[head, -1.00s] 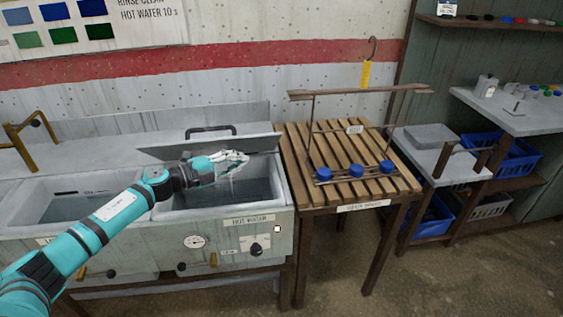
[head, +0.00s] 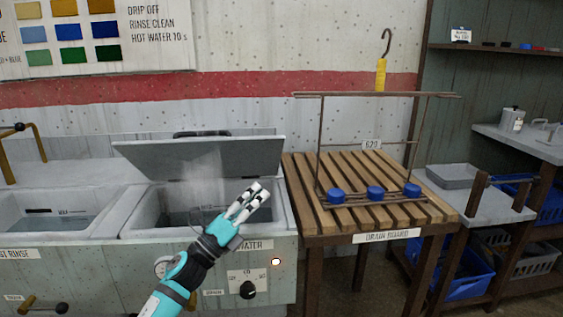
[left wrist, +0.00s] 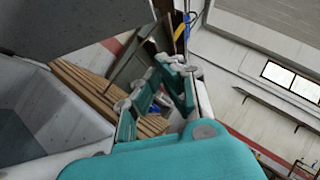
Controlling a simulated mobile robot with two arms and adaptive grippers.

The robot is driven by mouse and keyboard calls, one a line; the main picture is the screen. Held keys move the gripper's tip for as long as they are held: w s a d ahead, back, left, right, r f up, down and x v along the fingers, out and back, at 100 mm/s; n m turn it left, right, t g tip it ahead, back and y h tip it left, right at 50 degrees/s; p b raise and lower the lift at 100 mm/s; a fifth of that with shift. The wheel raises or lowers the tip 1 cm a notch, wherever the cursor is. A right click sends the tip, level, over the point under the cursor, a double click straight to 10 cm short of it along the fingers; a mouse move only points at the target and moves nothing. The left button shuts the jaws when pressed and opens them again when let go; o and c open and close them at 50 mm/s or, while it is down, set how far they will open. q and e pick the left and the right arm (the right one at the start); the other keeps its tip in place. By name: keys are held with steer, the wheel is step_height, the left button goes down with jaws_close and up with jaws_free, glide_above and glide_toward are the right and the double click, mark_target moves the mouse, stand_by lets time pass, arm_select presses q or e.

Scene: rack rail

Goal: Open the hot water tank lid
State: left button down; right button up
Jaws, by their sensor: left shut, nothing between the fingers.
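The grey hot water tank lid (head: 240,158) stands raised and leaning at the back of the hot water tank (head: 140,205), with its underside facing me. Its dark handle (head: 203,134) shows behind its top edge. Steam rises from the open tank. My left gripper (head: 258,190) is shut and empty, in front of the lid near the tank's right front corner, apart from the lid as far as I can tell. In the left wrist view, the gripper's fingers (left wrist: 158,85) are in the middle and the lid (left wrist: 80,25) is at upper left. My right gripper is not in view.
The rinse tank (head: 60,205) is open on the left. The slatted drain board (head: 300,180) stands right of the tank and holds a wire rack (head: 320,140) with blue knobs. A hook with a yellow tag (head: 381,75) is above it. Side tables and blue bins stand farther right.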

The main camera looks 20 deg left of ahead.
arm_select(q)
steer(key=a+r+x, duration=0.1)
steer(key=a+x, duration=0.1)
steer(key=x, duration=0.9)
steer(key=shift+w+r+p, duration=0.35)
steer(key=shift+r+p, duration=0.1)
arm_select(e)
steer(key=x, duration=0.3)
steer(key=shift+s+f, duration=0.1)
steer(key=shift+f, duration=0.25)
arm_select(q)
steer(key=shift+a, duration=0.1)
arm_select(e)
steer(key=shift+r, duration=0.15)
